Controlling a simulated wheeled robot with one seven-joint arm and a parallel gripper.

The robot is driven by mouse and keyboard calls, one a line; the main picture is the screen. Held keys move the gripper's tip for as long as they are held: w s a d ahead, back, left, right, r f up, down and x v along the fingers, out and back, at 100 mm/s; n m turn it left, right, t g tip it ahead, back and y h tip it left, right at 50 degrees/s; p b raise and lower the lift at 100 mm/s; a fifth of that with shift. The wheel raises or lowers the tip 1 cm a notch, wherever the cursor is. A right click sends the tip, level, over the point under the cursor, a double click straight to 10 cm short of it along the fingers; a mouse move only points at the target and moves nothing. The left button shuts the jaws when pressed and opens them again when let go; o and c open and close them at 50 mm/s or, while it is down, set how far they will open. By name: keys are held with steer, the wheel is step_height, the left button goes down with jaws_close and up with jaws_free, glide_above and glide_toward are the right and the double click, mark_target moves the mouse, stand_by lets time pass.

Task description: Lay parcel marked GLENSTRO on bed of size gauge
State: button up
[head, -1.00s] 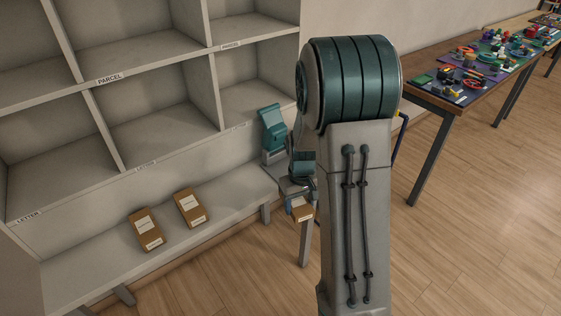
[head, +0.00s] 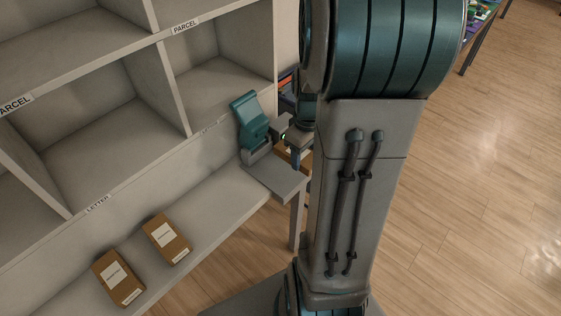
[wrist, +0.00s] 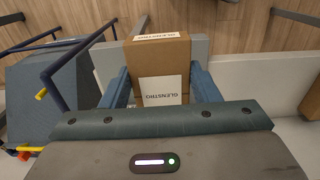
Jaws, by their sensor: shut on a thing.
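The brown parcel (wrist: 161,52) marked GLENSTRO on its white label is between the blue fingers of my gripper (wrist: 161,80) in the wrist view. My gripper is shut on it. In the head view the parcel (head: 283,155) shows only in part behind my arm, beside the size gauge. The size gauge has a teal upright head (head: 250,118) and a flat grey bed (head: 275,179) at the right end of the shelf ledge. The bed looks bare. My gripper and parcel appear beyond the bed; their height above it I cannot tell.
Two brown labelled parcels (head: 118,277) (head: 167,238) lie on the grey ledge (head: 215,200). Pigeonholes (head: 125,140) marked PARCEL and LETTER stand above it. A blue thing with dark blue rails (wrist: 75,60) is at left in the wrist view. Wooden floor lies open at right.

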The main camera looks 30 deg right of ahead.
mark_target(283, 147)
steer(key=w+a+f, duration=0.2)
steer(key=w, duration=0.1)
steer(key=w+a+f, duration=0.1)
steer(key=w, duration=0.1)
steer(key=shift+a+f, duration=0.3)
steer(key=shift+f, duration=2.05)
steer(key=shift+f, duration=0.1)
steer(key=shift+f, duration=0.15)
steer(key=o, duration=1)
steer(key=shift+r, duration=0.25)
